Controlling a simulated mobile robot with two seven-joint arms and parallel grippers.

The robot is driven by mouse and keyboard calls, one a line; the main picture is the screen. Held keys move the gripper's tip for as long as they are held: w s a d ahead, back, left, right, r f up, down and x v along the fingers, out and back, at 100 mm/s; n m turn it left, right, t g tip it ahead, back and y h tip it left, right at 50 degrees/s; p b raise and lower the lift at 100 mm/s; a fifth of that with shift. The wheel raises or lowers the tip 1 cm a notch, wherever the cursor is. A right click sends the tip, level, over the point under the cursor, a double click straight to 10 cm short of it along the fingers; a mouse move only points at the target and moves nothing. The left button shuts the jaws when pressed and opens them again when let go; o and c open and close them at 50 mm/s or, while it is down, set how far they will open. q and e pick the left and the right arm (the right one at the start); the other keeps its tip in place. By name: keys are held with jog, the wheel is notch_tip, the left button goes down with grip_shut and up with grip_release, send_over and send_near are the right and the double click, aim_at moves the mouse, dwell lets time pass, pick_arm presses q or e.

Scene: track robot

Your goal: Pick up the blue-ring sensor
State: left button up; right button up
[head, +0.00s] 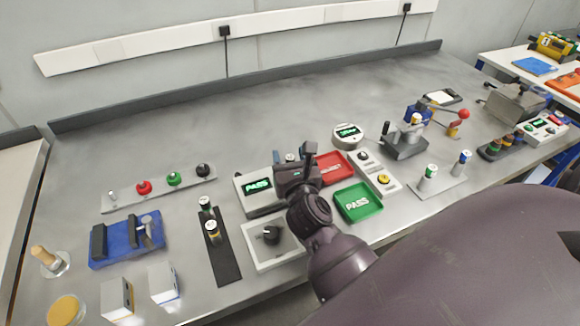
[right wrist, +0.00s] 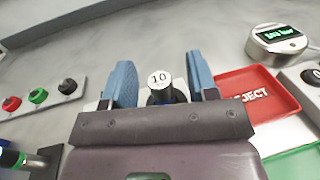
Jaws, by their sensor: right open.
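My right gripper (head: 293,158) is over the bench beside the tester with a green PASS display (head: 258,185). In the right wrist view its two blue fingers (right wrist: 160,82) are apart. A sensor with a white cap marked 10 (right wrist: 158,79) and a dark body stands between them, with a gap on each side. A bluish edge shows below its cap, but its ring is mostly hidden. In the head view its top (head: 290,157) shows just behind the gripper. Another sensor with a blue band (head: 463,159) stands on the plate at the right. My left gripper is not in view.
A red REJECT tray (head: 333,168) and a green PASS tray (head: 358,203) lie right of my gripper. A round gauge (head: 348,134) stands behind them. A dark rack with two sensors (head: 221,258) is at the left. The bench's back middle is clear.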

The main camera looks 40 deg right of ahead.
jog(key=shift+c, duration=0.4)
grip_shut()
